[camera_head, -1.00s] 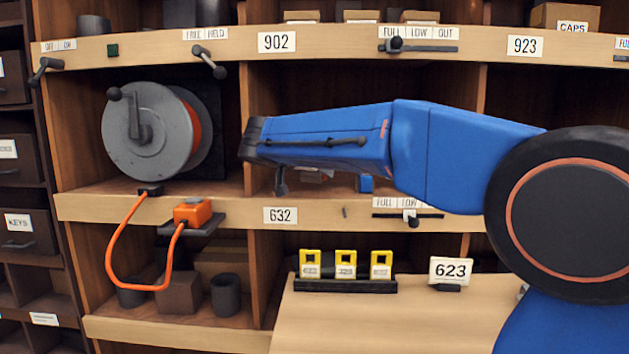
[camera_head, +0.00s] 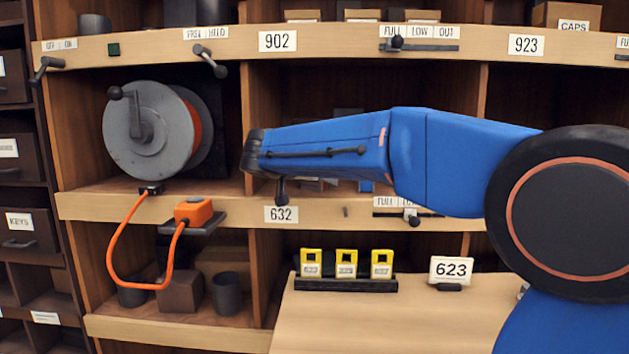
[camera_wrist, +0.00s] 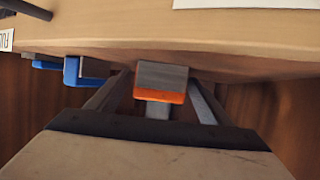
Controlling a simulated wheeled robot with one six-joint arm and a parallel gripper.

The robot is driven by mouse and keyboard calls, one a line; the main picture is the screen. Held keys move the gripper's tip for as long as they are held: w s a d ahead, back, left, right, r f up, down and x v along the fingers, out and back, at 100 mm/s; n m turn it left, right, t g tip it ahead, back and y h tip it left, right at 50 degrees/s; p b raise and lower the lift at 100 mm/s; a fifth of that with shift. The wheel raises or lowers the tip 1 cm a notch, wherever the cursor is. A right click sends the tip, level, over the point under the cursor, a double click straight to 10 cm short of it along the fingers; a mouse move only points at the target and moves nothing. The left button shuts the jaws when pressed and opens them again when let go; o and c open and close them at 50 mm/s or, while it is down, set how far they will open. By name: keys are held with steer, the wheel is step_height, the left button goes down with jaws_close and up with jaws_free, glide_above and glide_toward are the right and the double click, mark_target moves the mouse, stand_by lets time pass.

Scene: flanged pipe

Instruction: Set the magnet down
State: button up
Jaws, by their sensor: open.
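In the wrist view a grey-and-orange block (camera_wrist: 162,82), which I take for the magnet, is at the edge of the wooden shelf (camera_wrist: 205,55). It lies between the two fingers of my gripper (camera_wrist: 160,92). The fingers are open, one to each side of it, with gaps visible. I cannot tell whether the block rests fully on the shelf. In the head view my arm reaches into the middle compartment above the 632 plate (camera_head: 281,214), and the fingers are hidden.
Blue pieces (camera_wrist: 75,70) stand beside the block in the wrist view. Below the compartment, the shelf edge bears a slider (camera_head: 411,215). A grey reel (camera_head: 150,130) and an orange box with a cable (camera_head: 193,210) are to the left. The desk (camera_head: 390,320) has free room.

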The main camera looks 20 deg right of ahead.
steer(key=v, duration=1.2)
steer(key=shift+s+a, duration=0.1)
